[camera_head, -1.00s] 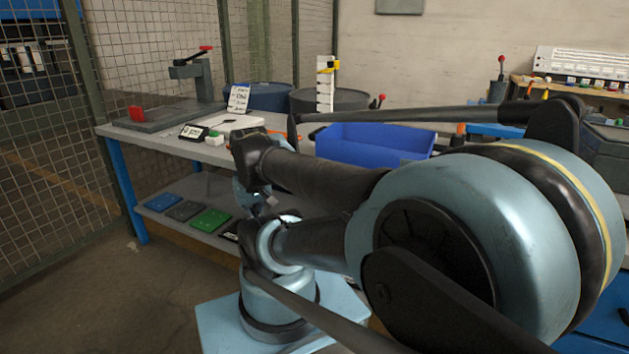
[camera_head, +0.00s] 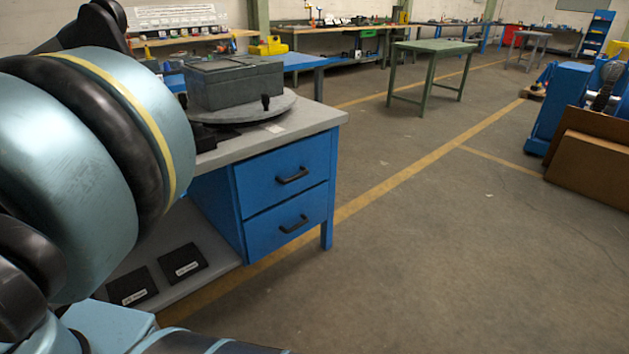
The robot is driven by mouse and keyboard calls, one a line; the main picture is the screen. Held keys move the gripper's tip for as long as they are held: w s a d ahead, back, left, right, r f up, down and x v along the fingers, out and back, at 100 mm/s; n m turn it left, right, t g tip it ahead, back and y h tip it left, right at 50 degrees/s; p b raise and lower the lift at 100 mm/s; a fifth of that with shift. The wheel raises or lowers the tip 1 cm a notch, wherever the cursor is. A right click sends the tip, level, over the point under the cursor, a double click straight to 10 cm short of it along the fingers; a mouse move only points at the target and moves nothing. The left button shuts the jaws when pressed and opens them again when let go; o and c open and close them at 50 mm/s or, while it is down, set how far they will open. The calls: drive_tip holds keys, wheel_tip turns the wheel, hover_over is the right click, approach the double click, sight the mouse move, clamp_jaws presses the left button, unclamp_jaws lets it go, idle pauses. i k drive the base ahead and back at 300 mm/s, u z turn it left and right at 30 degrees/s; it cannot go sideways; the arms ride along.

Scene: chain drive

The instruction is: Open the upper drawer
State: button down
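The upper drawer (camera_head: 284,173) is the top one of two blue drawers under the right end of the grey workbench. It is closed, its front flush with the cabinet. Its black bar handle (camera_head: 292,175) sits at the middle of its front. The lower drawer (camera_head: 286,221) below it is also closed, with a similar black handle. My arm fills the left side of the view. My gripper is not in view, so its distance from the drawer cannot be seen.
A grey block on a round turntable (camera_head: 262,110) stands on the workbench (camera_head: 313,117) above the drawers. Black plates (camera_head: 183,263) lie on the lower shelf. The floor right of the drawers is open. A green table (camera_head: 436,47) and brown panels (camera_head: 592,155) stand farther off.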

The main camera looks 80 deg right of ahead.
sight(265, 180)
drive_tip(key=z, duration=2.8)
drive_tip(key=k, duration=0.7)
drive_tip(key=z, duration=0.3)
drive_tip(key=i, duration=0.5)
